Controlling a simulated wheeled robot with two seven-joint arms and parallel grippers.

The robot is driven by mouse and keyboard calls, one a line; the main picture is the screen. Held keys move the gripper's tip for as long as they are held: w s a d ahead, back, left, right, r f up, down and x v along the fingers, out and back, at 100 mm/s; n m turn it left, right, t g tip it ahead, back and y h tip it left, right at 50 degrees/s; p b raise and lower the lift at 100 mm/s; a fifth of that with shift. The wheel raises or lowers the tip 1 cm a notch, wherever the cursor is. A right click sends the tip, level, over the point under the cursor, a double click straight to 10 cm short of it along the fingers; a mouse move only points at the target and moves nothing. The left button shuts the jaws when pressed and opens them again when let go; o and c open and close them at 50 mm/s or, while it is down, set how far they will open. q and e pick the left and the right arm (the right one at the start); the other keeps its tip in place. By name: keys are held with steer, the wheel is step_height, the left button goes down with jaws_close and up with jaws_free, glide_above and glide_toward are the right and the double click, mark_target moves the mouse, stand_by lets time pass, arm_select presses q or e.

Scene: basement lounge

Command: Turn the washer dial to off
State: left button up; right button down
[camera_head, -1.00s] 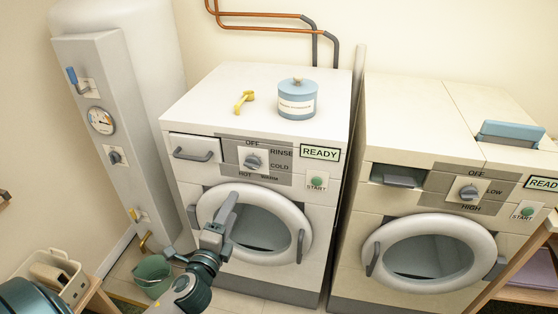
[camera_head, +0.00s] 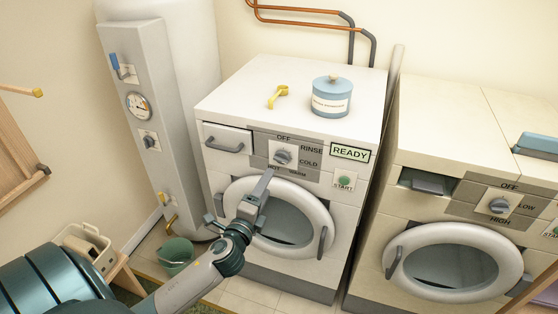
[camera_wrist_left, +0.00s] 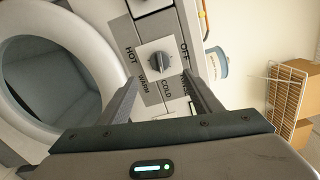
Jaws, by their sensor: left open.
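The washer (camera_head: 225,178) is the white front-loader left of a second, similar machine. Its dial (camera_head: 283,156) is a grey knob on a light square plate, ringed by the labels OFF, RINSE, COLD, WARM and HOT. The dial also shows in the left wrist view (camera_wrist_left: 158,62), ahead of the jaws; which label it points to is hard to tell. My left gripper (camera_head: 268,174) is open and empty, just below and left of the dial. In the left wrist view its two fingertips (camera_wrist_left: 161,78) stand apart either side of the dial's line. My right gripper is out of view.
A blue lidded tub (camera_head: 332,98) and a yellow scoop (camera_head: 277,96) sit on the washer top. The second machine (camera_head: 420,145) stands at right. A grey tank panel (camera_head: 145,120) with gauge and valves is at left. A green bucket (camera_head: 176,255) is on the floor.

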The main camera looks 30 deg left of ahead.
mark_target(280, 161)
arm_select(q)
steer(key=p+x, duration=0.2)
steer(key=x, duration=0.9)
steer(key=shift+w, duration=0.4)
steer(key=c, duration=1)
